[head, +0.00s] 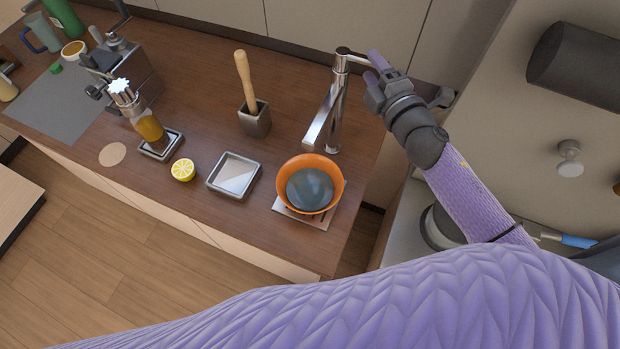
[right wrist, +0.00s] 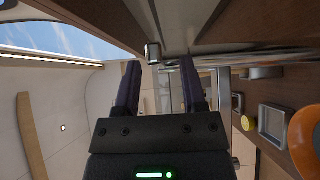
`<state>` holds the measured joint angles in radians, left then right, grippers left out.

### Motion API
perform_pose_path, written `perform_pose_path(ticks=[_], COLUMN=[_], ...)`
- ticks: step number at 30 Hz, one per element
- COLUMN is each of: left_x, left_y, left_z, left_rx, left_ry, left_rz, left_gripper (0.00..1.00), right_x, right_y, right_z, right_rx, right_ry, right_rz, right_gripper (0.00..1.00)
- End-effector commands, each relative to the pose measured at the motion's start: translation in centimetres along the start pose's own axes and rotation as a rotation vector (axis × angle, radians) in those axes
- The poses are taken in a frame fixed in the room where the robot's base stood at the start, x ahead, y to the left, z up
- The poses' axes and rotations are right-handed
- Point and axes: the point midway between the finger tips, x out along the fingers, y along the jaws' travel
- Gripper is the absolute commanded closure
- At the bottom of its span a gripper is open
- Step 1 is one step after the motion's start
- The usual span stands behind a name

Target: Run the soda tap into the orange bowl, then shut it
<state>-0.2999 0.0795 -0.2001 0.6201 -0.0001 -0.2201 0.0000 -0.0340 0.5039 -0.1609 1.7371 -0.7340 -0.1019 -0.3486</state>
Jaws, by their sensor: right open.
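The chrome soda tap (head: 337,105) stands at the counter's back right, its spout slanting down toward the orange bowl (head: 332,167). A lever (head: 353,55) sticks out to the right from its top. The bowl sits on a slatted drip tray (head: 303,217) below the spout and has a smooth blue-grey surface inside; I cannot tell if it is liquid. I see no stream. My right gripper (head: 374,68) is open at the lever's end. In the right wrist view, a chrome end (right wrist: 153,53) shows between or just beyond the fingertips (right wrist: 160,66). The bowl (right wrist: 302,140) is at that view's right edge. My left gripper is out of view.
A square metal dish (head: 234,174), a half lemon (head: 183,169) and a mortar with a wooden pestle (head: 255,120) stand left of the bowl. A metal machine (head: 128,75) is farther left. The counter's right edge lies just beyond the tap.

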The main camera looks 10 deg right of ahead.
Motion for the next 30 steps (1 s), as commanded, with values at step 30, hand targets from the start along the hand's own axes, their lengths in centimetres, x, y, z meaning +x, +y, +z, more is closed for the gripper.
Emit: perform_pose_path(ticks=[30], left_x=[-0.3], left_y=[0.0], left_z=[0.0], left_rx=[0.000], left_ry=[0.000], left_rz=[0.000], left_gripper=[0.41], right_x=[-4.2], right_y=[0.0], right_z=[0.0], right_rx=[0.000], right_ry=[0.001], right_rz=[0.000], right_gripper=[0.47])
